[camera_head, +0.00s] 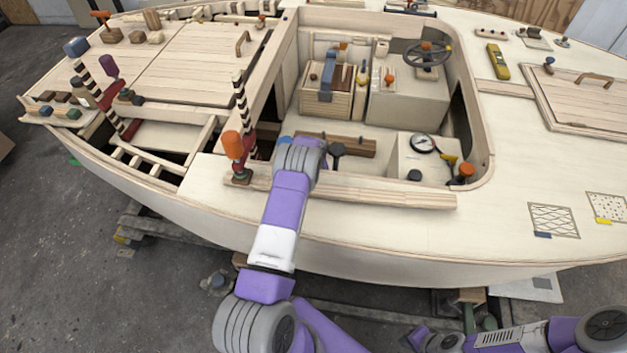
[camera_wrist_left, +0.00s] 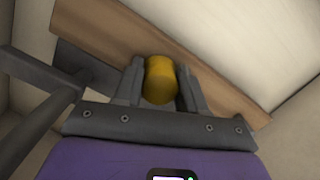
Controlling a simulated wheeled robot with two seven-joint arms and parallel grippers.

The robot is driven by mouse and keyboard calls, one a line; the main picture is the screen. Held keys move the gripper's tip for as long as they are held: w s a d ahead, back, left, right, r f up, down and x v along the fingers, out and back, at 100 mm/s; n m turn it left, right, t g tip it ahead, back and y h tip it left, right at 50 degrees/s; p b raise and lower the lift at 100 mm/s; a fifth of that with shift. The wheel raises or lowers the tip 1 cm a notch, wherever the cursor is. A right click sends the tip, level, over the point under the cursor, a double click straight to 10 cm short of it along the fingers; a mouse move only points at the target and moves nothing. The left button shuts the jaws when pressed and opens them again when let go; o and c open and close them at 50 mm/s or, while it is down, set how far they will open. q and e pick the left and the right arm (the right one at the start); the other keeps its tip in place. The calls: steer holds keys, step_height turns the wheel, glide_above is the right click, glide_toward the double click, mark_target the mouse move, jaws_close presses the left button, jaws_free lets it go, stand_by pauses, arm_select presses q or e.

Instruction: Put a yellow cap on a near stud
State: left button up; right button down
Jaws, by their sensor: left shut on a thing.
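A yellow cap (camera_wrist_left: 160,84) sits between the two dark fingers of my left gripper (camera_wrist_left: 160,70) in the left wrist view, and the fingers are shut on it. A brown wooden strip (camera_wrist_left: 115,25) is close behind the cap. In the head view my left arm reaches over the near side deck into the cockpit, and its wrist hides the gripper and cap. The brown strip (camera_head: 352,146) shows there beside the wrist. My right gripper (camera_head: 420,338) is low at the right, outside the hull, too small and dark to tell its state. I cannot make out any stud.
A dark mallet-like tool (camera_head: 337,153) stands against the strip, close right of my left wrist. An orange-handled clamp (camera_head: 233,146) is left of it. A box with a gauge (camera_head: 423,144) and another orange-topped clamp (camera_head: 466,171) stand to the right. The near side deck is largely clear.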

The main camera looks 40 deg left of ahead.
arm_select(q)
steer(key=o, duration=1.1)
steer(key=shift+c, duration=0.2)
step_height(320, 180, up, 12)
steer(key=s+d+p, duration=0.1)
steer(key=p, duration=0.3)
steer(key=shift+d, duration=0.2)
